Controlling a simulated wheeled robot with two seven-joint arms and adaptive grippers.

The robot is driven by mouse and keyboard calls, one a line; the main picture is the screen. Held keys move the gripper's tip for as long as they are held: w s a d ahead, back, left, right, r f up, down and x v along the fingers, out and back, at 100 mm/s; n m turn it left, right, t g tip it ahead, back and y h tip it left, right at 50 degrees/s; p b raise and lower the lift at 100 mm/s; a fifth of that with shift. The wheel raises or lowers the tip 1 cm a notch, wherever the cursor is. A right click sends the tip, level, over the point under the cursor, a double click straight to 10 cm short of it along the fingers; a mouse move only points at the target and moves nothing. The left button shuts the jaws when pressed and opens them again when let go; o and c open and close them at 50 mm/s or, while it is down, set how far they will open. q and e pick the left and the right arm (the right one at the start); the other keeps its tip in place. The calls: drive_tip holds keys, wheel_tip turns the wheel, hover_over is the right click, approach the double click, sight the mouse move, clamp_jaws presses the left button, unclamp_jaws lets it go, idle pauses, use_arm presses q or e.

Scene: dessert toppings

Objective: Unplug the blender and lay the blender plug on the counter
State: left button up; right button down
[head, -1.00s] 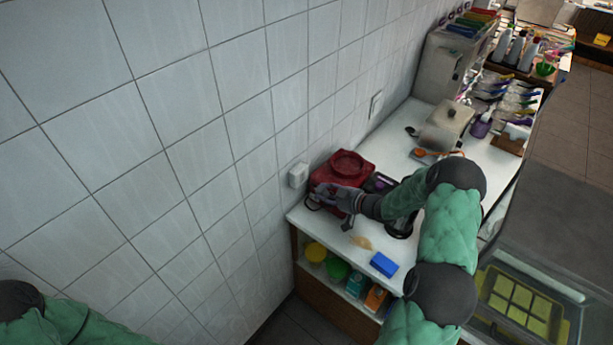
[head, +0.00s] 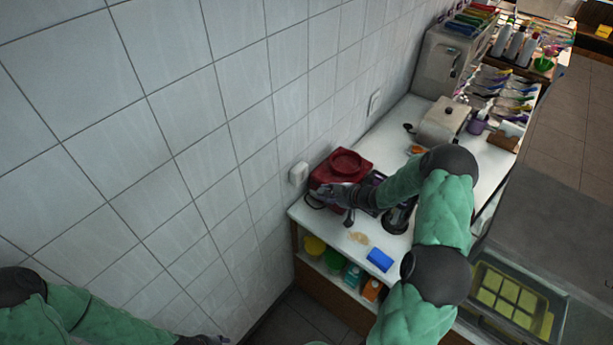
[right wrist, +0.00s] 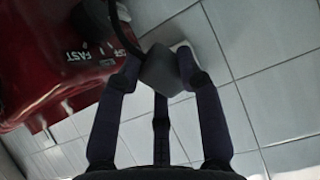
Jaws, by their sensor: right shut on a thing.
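The red blender base (head: 345,163) stands on the white counter (head: 335,228) near the tiled wall. A white wall outlet (head: 298,173) is just left of it. My right gripper (head: 322,193) is in front of the base, near the outlet. In the right wrist view, its fingers are shut on the dark grey blender plug (right wrist: 160,72), from which a black cord runs up. The white outlet shows partly behind the plug (right wrist: 184,50); I cannot tell whether they touch. My left gripper (head: 205,340) is at the bottom edge, mostly cut off.
A blue block (head: 380,259) and a tan patch (head: 358,238) lie on the counter's near end. A dark round object (head: 397,222) stands beside my right arm. A metal box (head: 443,122) is farther back. Colored containers (head: 335,260) fill the shelf below.

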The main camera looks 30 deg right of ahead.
drive_tip(key=shift+s+a, duration=0.15)
drive_tip(key=shift+s, duration=0.9)
drive_tip(key=shift+s+a, duration=0.15)
drive_tip(key=shift+s, duration=0.9)
drive_tip(key=shift+p, duration=0.3)
drive_tip(key=shift+f, duration=0.1)
drive_tip(key=shift+f+b, duration=4.95)
drive_tip(key=shift+f, duration=1.95)
drive_tip(key=c, duration=0.7)
unclamp_jaws()
drive_tip(key=shift+c, duration=0.2)
